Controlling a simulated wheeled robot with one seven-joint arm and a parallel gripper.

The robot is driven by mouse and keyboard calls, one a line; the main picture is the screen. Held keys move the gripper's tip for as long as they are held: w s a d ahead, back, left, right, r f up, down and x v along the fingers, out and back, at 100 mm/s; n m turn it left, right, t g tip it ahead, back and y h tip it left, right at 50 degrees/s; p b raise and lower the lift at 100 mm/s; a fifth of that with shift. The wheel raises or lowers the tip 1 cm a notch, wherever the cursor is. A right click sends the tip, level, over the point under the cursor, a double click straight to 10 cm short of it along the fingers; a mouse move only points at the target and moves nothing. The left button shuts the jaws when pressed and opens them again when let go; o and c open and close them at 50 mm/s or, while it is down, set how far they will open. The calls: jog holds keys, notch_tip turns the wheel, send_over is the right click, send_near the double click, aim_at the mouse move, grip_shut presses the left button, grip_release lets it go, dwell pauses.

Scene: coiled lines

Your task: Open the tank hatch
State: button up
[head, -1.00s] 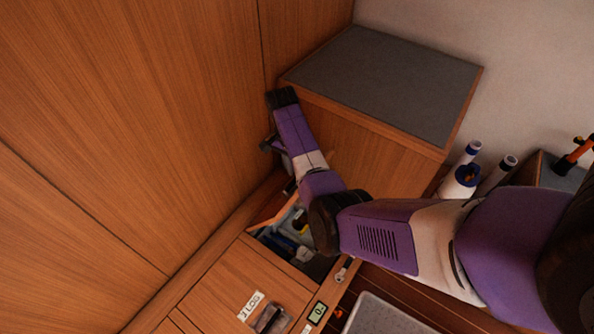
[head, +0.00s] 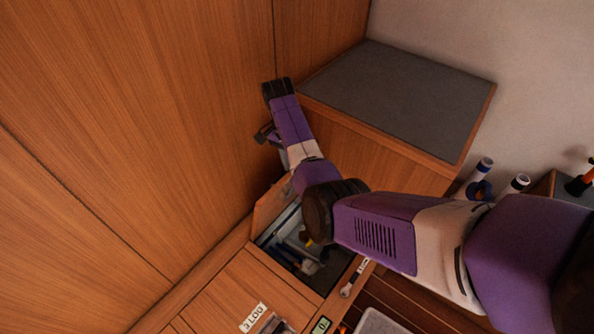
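The tank hatch lid (head: 269,203) is a wooden flap in the head view, tilted up steeply at the back-left edge of its opening. The opening (head: 322,281) in the wooden counter is uncovered on its front side, and several blue, white and yellow items show in the compartment below. My arm crosses from the right and bends over the opening, hiding its right part and the lid's upper right end.
A grey-topped wooden cabinet (head: 400,95) stands behind my arm, and a tall wood panel wall (head: 130,120) rises on the left. A wrench-like tool (head: 354,278) lies right of the opening. A labelled panel (head: 253,317) and a small display (head: 321,325) are in front.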

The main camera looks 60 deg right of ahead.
jog(key=shift+w+d+r, duration=0.1)
jog(key=shift+w+r, duration=0.75)
jog(key=shift+w, duration=0.15)
jog(key=shift+r, duration=0.1)
jog(key=shift+w+a, duration=0.2)
jog(key=shift+a, duration=0.1)
jog(key=c, duration=0.5)
jog(key=w, duration=0.1)
jog(key=a, duration=0.1)
jog(key=w+b, duration=0.1)
jog(key=shift+w+a+r+n+t, duration=0.15)
jog(key=shift+w+r+n+t, duration=0.15)
jog(key=shift+r, duration=0.05)
grip_shut()
jog(key=w+a+r+n+t+b, duration=0.15)
jog(key=w+r+n+t, duration=0.45)
jog(key=n, duration=1.1)
jog(key=shift+w+a+f+g, duration=0.1)
jog(key=shift+w+f+g, duration=0.25)
jog(key=shift+w+f, duration=0.75)
jog(key=shift+w+d+f+g, duration=0.1)
jog(key=shift+w+f+g, duration=0.35)
jog(key=shift+f, duration=1.25)
jog(key=shift+w+a+f+g, duration=0.1)
jog(key=shift+w+f+g, duration=0.2)
jog(key=shift+w+f, duration=0.8)
